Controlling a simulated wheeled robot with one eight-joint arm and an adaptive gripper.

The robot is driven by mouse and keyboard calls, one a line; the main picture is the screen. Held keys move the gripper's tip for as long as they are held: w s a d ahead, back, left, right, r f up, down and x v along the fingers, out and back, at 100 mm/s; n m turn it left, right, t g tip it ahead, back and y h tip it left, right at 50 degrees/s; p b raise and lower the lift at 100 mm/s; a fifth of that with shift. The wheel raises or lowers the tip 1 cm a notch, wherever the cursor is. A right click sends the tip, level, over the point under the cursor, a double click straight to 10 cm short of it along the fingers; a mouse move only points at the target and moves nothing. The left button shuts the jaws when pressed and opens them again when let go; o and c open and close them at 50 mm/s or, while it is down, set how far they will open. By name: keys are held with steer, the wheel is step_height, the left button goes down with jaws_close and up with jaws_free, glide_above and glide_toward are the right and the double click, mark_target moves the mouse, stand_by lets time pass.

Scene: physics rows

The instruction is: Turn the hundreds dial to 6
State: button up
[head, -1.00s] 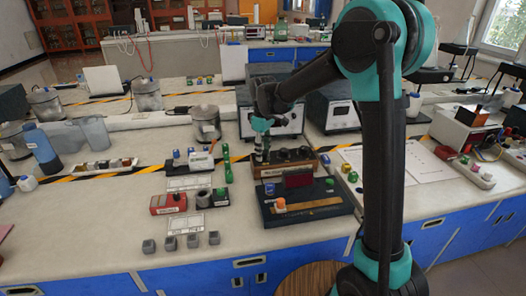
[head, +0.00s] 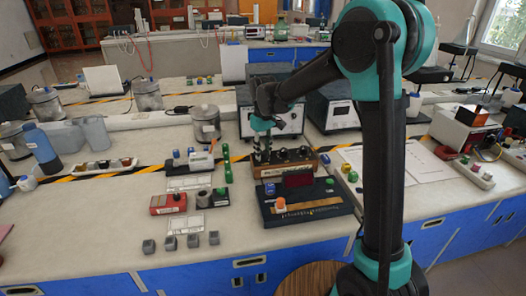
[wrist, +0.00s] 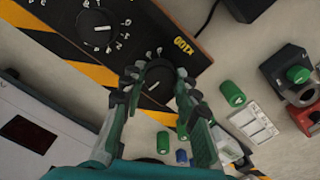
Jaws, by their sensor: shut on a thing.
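The hundreds dial (wrist: 157,84) is a round black knob with a white pointer line, beside a yellow "X100" label in the wrist view. It sits at the end of a dark, wood-edged dial box (wrist: 140,28). My gripper (wrist: 155,75) is shut on this dial, one finger on each side of it. In the head view my gripper (head: 262,159) reaches down at the left end of the dial box (head: 298,166). The fingers cover part of the number ring, so I cannot tell which number the pointer faces.
A neighbouring dial (wrist: 99,28) with white numbers sits on the same box. Green cylinders (wrist: 231,92) lie close by on the bench. A dark device with a red display (head: 298,180) stands in front of the box. Small grey cubes (head: 192,240) sit near the front edge.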

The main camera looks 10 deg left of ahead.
mark_target(263, 152)
steer(key=m, duration=0.4)
steer(key=shift+m, duration=1.8)
steer(key=o, duration=1.2)
steer(key=shift+c, duration=0.2)
steer(key=shift+r, duration=0.1)
step_height(263, 152, up, 12)
